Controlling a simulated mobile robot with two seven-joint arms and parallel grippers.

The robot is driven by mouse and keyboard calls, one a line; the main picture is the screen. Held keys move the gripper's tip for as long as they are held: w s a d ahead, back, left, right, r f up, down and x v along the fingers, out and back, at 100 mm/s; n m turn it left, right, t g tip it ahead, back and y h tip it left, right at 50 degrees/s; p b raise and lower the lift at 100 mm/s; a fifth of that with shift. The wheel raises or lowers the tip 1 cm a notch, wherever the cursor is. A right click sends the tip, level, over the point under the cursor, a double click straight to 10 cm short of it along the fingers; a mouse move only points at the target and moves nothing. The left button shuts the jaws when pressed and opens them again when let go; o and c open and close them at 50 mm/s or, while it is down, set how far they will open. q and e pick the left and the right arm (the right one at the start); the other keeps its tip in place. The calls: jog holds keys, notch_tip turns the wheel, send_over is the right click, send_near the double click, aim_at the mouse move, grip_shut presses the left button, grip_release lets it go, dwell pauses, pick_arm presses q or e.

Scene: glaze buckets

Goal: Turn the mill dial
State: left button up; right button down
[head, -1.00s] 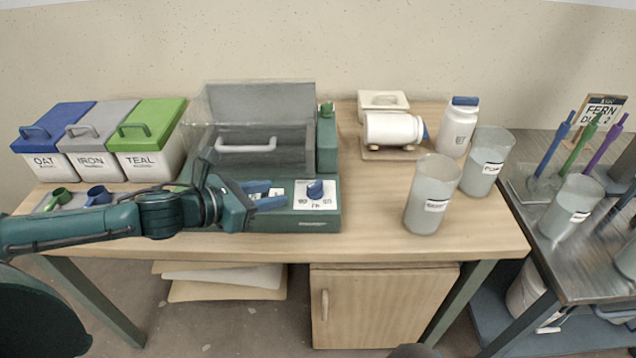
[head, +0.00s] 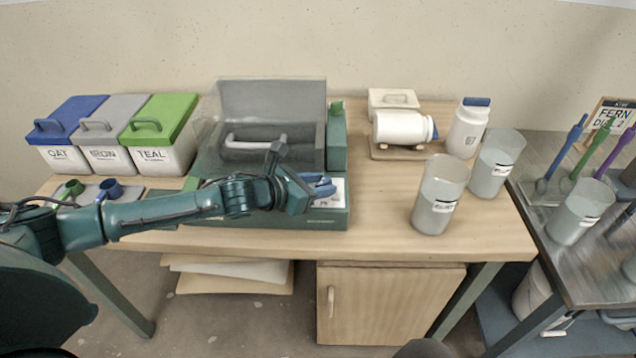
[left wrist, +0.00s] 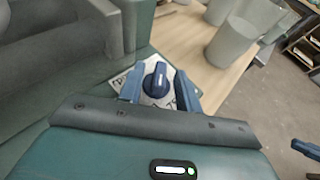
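The mill (head: 335,150) stands on the wooden table, a dark green base with a grey hopper. Its dial (left wrist: 156,79) is a dark blue knob with a white mark on a white printed plate (left wrist: 146,97), seen clearly in the left wrist view. In the head view my left gripper (head: 326,184) is at the plate and largely covers the dial. In the left wrist view my left gripper (left wrist: 159,88) is open, one blue finger on each side of the knob, with gaps showing. A blue piece (left wrist: 306,149) at that view's right edge may be my right gripper.
Three lidded bins (head: 160,133) stand left of the mill. A white jar lies on a cradle (head: 385,153), with an upright jar (head: 467,128) and two grey buckets (head: 438,195) to the right. A metal table (head: 590,255) adjoins at right. The table's front strip is clear.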

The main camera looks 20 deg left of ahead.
pick_arm(q)
grip_shut()
